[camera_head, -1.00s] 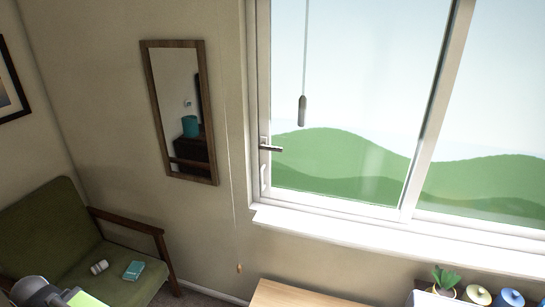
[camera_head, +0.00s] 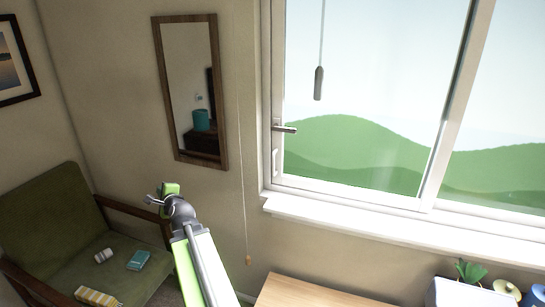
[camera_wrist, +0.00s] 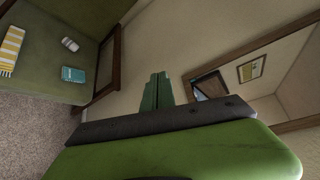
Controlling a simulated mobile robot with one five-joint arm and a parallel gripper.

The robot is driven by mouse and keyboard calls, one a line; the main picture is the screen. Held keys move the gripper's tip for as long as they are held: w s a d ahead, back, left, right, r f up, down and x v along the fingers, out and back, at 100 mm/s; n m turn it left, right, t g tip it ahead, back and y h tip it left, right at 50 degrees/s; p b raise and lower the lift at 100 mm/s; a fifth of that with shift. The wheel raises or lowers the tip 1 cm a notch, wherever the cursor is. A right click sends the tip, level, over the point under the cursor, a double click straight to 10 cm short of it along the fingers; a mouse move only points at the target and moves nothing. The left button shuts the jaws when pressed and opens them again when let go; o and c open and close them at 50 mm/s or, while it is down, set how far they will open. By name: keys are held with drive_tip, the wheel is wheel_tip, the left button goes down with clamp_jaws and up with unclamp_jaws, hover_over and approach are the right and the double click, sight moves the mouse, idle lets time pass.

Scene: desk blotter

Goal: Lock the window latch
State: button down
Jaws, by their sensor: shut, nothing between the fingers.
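The window latch (camera_head: 284,128) is a small dark handle on the left upright of the white window frame (camera_head: 268,100). Its lever lies about level and points right, across the glass. My gripper (camera_head: 170,188) is left of the latch and lower in the picture, well apart from it, in front of the wall below the mirror. In the wrist view, the green fingers of my gripper (camera_wrist: 157,78) are together with nothing between them. The latch does not show in the wrist view.
A wood-framed mirror (camera_head: 190,90) hangs left of the window, with a thin cord (camera_head: 242,170) between them. A blind pull (camera_head: 319,83) hangs before the glass. A green armchair (camera_head: 45,205) stands at left. A wooden top (camera_head: 300,292) lies below the sill (camera_head: 350,225).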

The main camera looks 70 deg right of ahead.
drive_tip(key=s+d+r+m+g+h+b, duration=0.3)
drive_tip(key=s+d+m+h, duration=0.65)
drive_tip(key=s+d, duration=0.6)
drive_tip(key=s+d+m+g+h, duration=0.1)
drive_tip(key=s+d+m+g, duration=0.2)
drive_tip(key=s+m, duration=0.2)
drive_tip(key=s+d+r+m+g+h+b, duration=0.1)
drive_tip(key=s+d+m+g, duration=0.2)
drive_tip(key=s+m, duration=0.2)
drive_tip(key=s+d+r+m+g+h, duration=0.1)
drive_tip(key=s+d+m+g, duration=0.2)
drive_tip(key=s, duration=0.7)
drive_tip(key=shift+d+m+h+b, duration=0.35)
drive_tip(key=shift+d+m+b, duration=0.05)
drive_tip(key=shift+m, duration=0.85)
drive_tip(key=d+r+p, duration=0.6)
drive_tip(key=d, duration=0.3)
drive_tip(key=shift+w+d+r, duration=0.2)
drive_tip(key=shift+w+d, duration=0.05)
drive_tip(key=shift+d, duration=0.1)
